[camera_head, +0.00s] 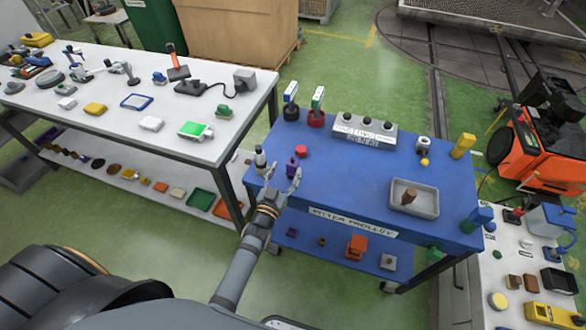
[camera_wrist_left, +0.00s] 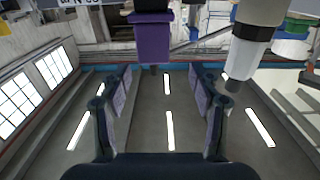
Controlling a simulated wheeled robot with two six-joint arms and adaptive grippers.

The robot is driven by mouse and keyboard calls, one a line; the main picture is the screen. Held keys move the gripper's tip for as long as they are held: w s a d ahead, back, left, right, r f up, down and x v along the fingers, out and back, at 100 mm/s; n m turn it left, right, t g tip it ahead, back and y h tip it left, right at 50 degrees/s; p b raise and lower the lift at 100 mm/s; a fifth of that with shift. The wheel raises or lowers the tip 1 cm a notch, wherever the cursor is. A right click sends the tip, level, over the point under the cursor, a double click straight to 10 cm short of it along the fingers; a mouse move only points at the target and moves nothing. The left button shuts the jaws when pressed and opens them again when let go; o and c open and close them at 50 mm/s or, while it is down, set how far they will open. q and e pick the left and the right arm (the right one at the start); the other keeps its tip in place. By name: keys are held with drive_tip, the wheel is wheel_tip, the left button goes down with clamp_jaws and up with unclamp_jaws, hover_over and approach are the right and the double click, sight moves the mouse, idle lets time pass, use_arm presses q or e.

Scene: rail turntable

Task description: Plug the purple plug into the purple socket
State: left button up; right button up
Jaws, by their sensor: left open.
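The purple plug (camera_head: 291,166) stands on the blue trolley top (camera_head: 350,175) near its left front corner. In the left wrist view the purple plug (camera_wrist_left: 152,42) appears at the top middle, beyond the fingertips and apart from them. My left gripper (camera_head: 279,178) is open and empty close to the plug; both fingers also show in the left wrist view (camera_wrist_left: 161,82). A grey box (camera_head: 364,133) with several dark round fittings and labels stands at the back of the trolley. I cannot make out a purple socket. My right gripper is out of view.
A white and black bottle-like item (camera_head: 260,158) stands just left of the plug, and a red item (camera_head: 301,151) just behind it. A grey tray (camera_head: 429,211) holds a brown piece at the right. The middle of the trolley top is clear.

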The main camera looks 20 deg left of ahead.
sight(292, 162)
use_arm(q)
drive_tip(key=shift+w+d+r, duration=0.1)
drive_tip(key=shift+w+r, duration=0.05)
drive_tip(key=shift+w, duration=0.05)
drive_tip(key=w, duration=0.4)
drive_tip(key=shift+d+r+p, duration=0.15)
drive_tip(key=shift+d+p, duration=0.2)
drive_tip(key=shift+w, duration=0.35)
drive_tip(key=shift+s, duration=0.15)
drive_tip(key=c, duration=0.4)
clamp_jaws()
